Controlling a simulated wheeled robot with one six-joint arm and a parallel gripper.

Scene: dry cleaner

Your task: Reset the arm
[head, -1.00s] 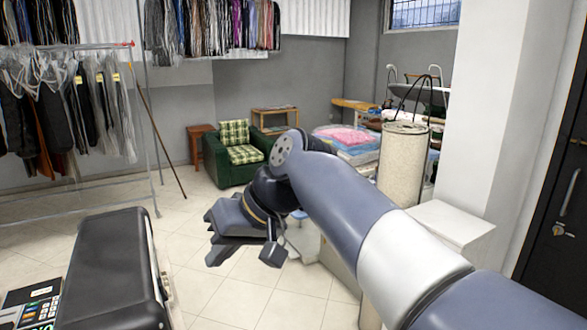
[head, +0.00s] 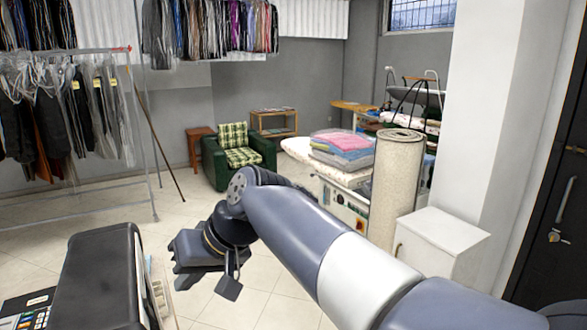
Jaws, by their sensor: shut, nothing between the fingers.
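My arm reaches in from the lower right of the head view, bent at the elbow. My gripper (head: 208,278) hangs at its end over the tiled floor, left of the picture's middle. It points downward and to the left, and its fingers are partly seen from behind. It is shut and I see nothing held in it. It is apart from the furniture around it.
A rolled carpet (head: 398,180) and a white cabinet (head: 440,245) stand to the right. A green armchair (head: 238,158) is behind. Tiled floor (head: 150,218) is open between them.

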